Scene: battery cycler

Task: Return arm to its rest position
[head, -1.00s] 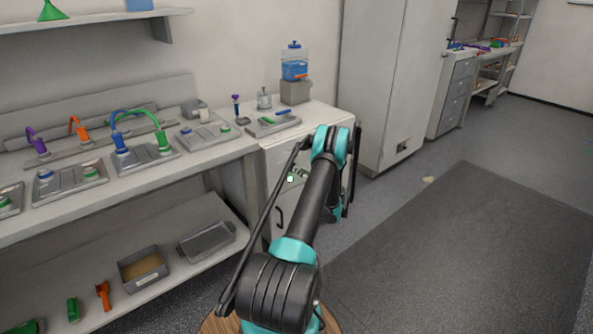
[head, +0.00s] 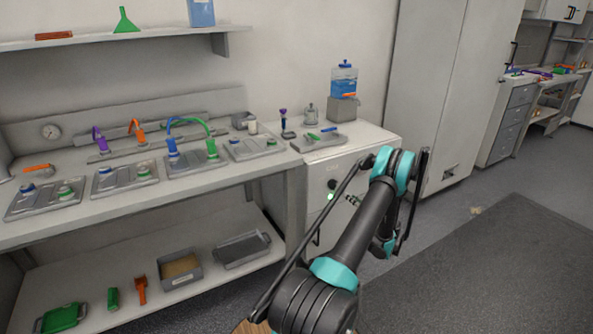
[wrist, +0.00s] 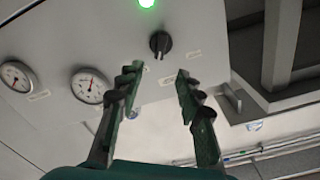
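My arm (head: 367,226) reaches forward in the head view, its elbow raised in front of the white cabinet (head: 352,150). In the wrist view my gripper (wrist: 158,82) is open, with nothing between its two dark green fingers. Beyond the fingertips is a grey panel (wrist: 95,35) with a black knob (wrist: 160,43), a lit green lamp (wrist: 147,3) and two round gauges (wrist: 88,85). The knob appears beyond the fingers, not gripped. In the head view my gripper is mostly hidden behind the arm.
A bench (head: 232,178) with several grey trays and coloured cables stands left. A blue-filled container (head: 343,82) stands on the cabinet's back. A tall cupboard (head: 425,75) is behind right. The floor and dark mat (head: 490,270) at right are mostly clear.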

